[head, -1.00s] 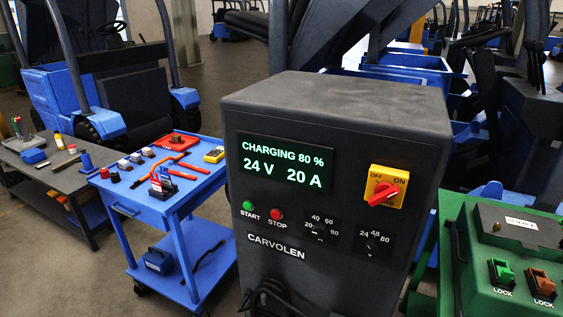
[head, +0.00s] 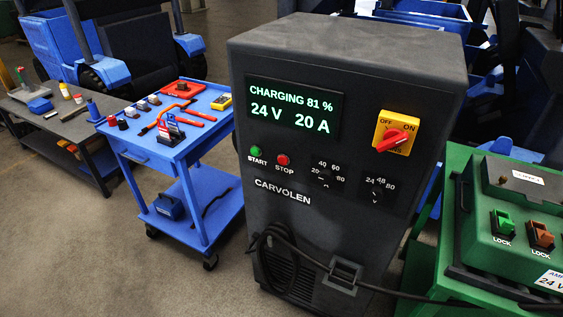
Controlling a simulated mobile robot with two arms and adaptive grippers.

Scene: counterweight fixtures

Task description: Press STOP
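The red STOP button (head: 283,160) is on the front of the dark grey CARVOLEN charger (head: 345,100), in the middle of the head view. The green START button (head: 256,152) is just to its left. The charger's screen (head: 294,108) reads "CHARGING 81 %", "24 V" and "20 A". A red rotary switch (head: 391,141) on a yellow plate with OFF and ON marks is at the upper right of the panel. Two black selector knobs sit below, one marked 20 to 80 and one marked 24, 48, 80. Neither gripper shows in the view.
A blue tool cart (head: 194,144) with tools on top stands left of the charger. A dark workbench (head: 88,130) is further left. A green unit (head: 475,215) with LOCK connectors is at the right. A black cable (head: 310,258) runs from the charger towards it.

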